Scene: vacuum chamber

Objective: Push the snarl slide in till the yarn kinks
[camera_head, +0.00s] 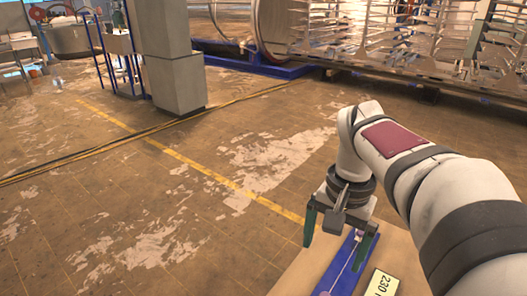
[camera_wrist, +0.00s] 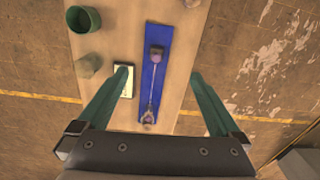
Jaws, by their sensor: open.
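A long blue strip (camera_wrist: 155,90) lies on a pale wooden table top (camera_wrist: 185,25), and its near part also shows in the head view (camera_head: 328,284). In the wrist view a dark block with a purplish side (camera_wrist: 157,53), perhaps the snarl slide, sits on the strip. A thin pale yarn-like line (camera_wrist: 154,85) runs from it to a small brownish piece (camera_wrist: 148,118) at the strip's other end. My gripper (camera_wrist: 159,73) is open and empty, its green fingers spread on either side of the strip. In the head view my gripper (camera_head: 333,257) is above the table.
A green cup (camera_wrist: 84,18), a greyish faceted block (camera_wrist: 88,65) and a pale card (camera_wrist: 125,85) stand or lie left of the strip. The card reads "230" in the head view (camera_head: 382,284). Worn floor surrounds the table; a grey pillar (camera_head: 175,60) stands farther off.

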